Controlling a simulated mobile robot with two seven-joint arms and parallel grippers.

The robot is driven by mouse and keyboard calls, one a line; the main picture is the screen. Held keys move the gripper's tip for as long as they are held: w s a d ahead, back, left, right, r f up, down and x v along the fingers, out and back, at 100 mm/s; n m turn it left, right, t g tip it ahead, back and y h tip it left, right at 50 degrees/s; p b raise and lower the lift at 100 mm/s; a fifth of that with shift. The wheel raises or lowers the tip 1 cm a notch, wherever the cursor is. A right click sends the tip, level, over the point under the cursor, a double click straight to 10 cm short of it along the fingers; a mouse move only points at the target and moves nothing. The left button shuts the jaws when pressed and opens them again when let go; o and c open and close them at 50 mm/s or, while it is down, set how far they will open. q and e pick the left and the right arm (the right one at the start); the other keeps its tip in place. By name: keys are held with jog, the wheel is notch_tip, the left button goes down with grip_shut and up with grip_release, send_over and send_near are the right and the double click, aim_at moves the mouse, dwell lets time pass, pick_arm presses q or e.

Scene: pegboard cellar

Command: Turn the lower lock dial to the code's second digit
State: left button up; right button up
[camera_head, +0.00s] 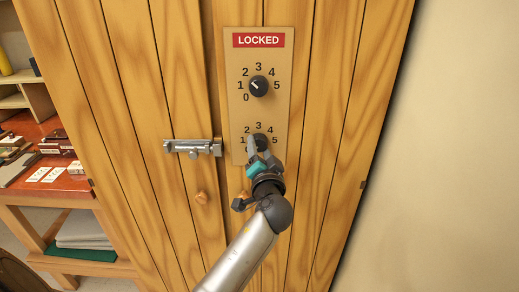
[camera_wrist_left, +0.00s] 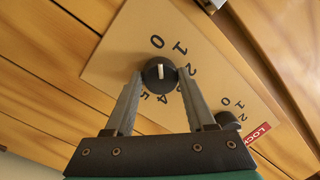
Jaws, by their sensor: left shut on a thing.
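The lower lock dial (camera_head: 262,143) is a black round knob on a tan panel (camera_head: 284,110), partly hidden behind my left gripper (camera_head: 257,152) in the head view. In the left wrist view the lower dial (camera_wrist_left: 159,74) sits between the two fingers of my left gripper (camera_wrist_left: 159,80), which is shut on it. Its white mark lines up towards the 0 at the top of that view. Digits 0 to 5 ring the dial, some half hidden by a finger. The upper dial (camera_head: 259,86) has its white mark pointing up and left. My right gripper is not in view.
A red LOCKED sign (camera_head: 258,40) tops the panel on the wooden door (camera_head: 340,120). A desk with cards (camera_head: 47,174) stands at far left. Bare wall is at right.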

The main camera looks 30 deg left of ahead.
pick_arm(q)
grip_shut()
jog(key=m, duration=0.4)
jog(key=shift+t, duration=0.3)
jog(key=shift+a+m+t+p, duration=0.1)
jog(key=shift+m+t+p, duration=0.35)
jog(key=shift+m, duration=2.15)
jog(key=o, duration=0.7)
grip_release()
